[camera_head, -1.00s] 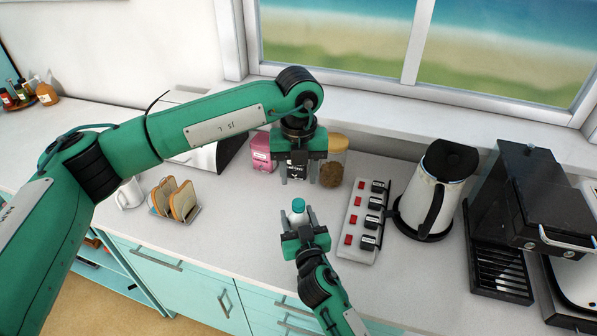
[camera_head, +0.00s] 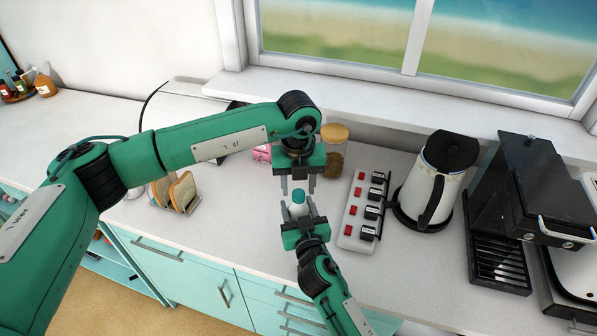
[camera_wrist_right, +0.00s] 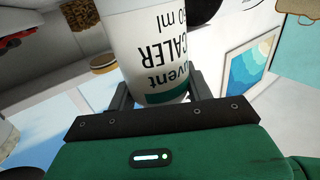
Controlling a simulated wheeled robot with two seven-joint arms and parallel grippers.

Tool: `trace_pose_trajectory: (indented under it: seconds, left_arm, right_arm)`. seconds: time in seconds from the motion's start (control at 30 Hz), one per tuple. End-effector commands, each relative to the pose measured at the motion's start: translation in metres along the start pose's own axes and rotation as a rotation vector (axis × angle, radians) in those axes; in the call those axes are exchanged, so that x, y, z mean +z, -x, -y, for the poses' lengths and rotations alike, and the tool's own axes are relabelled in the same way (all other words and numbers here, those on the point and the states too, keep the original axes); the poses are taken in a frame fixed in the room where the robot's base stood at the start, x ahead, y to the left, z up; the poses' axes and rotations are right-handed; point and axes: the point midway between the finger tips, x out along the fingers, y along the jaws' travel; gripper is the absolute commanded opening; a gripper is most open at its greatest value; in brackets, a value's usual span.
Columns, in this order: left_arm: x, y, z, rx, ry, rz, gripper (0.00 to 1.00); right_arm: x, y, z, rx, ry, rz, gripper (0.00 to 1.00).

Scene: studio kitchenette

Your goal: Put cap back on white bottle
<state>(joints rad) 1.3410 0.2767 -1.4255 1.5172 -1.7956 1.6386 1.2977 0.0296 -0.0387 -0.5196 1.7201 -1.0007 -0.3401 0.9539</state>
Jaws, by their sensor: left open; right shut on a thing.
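The white bottle (camera_head: 297,210) stands upright above the counter, held by my right gripper (camera_head: 301,215). A teal cap (camera_head: 299,197) shows on top of it; I cannot tell whether it is tight. In the right wrist view the bottle (camera_wrist_right: 150,45) has dark printed lettering and a green band, and the right gripper's fingers (camera_wrist_right: 160,90) clasp it from both sides. The bottle's top is out of that view. My left gripper (camera_head: 298,189) is open and points down, just above the cap, with one finger to each side; contact is not clear.
A panel with red switches (camera_head: 350,213) lies close to the right of the bottle, with a kettle (camera_head: 420,195) and a coffee machine (camera_head: 500,230) beyond. A toast rack (camera_head: 178,193) is at left. Jars (camera_head: 334,150) stand behind the left gripper.

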Motion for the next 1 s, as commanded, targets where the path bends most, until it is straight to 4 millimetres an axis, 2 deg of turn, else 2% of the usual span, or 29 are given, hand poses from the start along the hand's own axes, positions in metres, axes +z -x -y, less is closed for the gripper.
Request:
trace_pose_trajectory:
  seconds: [0.13,0.43,0.47,0.6,0.7,0.87,1.0]
  left_arm:
    - [-0.0003,-0.0106,0.0002,0.0,-0.001,0.0,0.45]
    - [-0.0002,-0.0128,0.0003,0.0,-0.002,0.001,0.45]
    - [-0.0002,-0.0128,0.0003,0.0,-0.002,0.001,0.43]
    - [-0.0002,-0.0126,0.0003,0.0,-0.002,0.001,0.16]
    - [-0.0002,-0.0126,0.0003,0.0,-0.002,0.001,0.0]
    - [-0.0002,-0.0125,0.0003,0.0,-0.011,0.001,0.0]
    - [-0.0001,-0.0123,0.0002,0.0,-0.12,0.001,0.0]
  right_arm:
    - [0.0003,0.0,0.0,0.0,0.0,0.001,0.0]
    - [0.0004,0.0,0.0,0.0,0.0,0.001,0.0]
    - [0.0004,0.0,0.0,0.0,0.0,0.001,0.0]
    - [0.0004,0.0,0.0,0.0,0.0,0.001,0.0]
    - [0.0004,0.0,0.0,0.0,0.0,0.001,0.0]
    - [0.0004,0.0001,-0.0001,0.0,0.0,0.001,0.0]
    - [0.0004,0.0001,-0.0001,0.0,0.0,0.001,0.0]
